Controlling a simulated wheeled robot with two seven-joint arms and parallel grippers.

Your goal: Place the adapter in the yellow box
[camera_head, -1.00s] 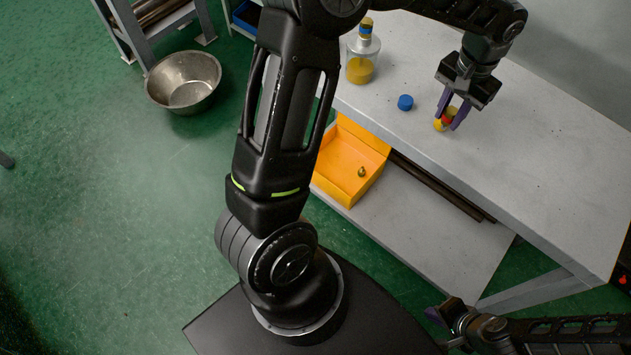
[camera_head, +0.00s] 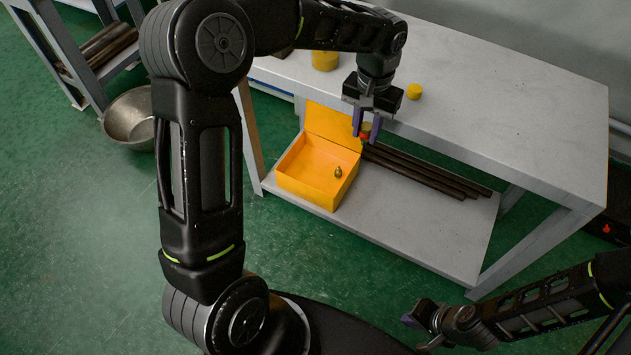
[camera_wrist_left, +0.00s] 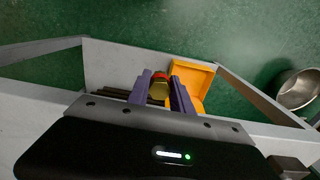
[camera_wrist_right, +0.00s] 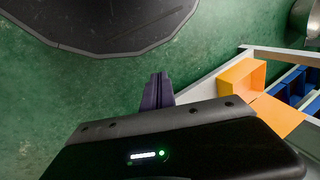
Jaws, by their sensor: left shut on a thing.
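My left gripper (camera_head: 365,125) is shut on a small red and brass-yellow piece, apparently the adapter (camera_head: 366,130). It holds the piece at the table's front edge, to the upper right of the yellow box. In the left wrist view the adapter (camera_wrist_left: 159,86) is between the purple fingers. The open yellow box (camera_head: 310,192) sits on the lower shelf with its lid raised at the back. A small brass fitting (camera_head: 338,171) lies inside it. My right gripper (camera_head: 422,322) is low at the front, away from the box. In the right wrist view its fingers (camera_wrist_right: 158,90) are together and empty.
The grey table (camera_head: 500,120) has its top above the shelf, its edge close to my left gripper. A yellow cap (camera_head: 414,91) stands on it. Dark pipes (camera_head: 425,172) lie on the shelf right of the box. A metal bowl (camera_head: 130,120) is on the floor.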

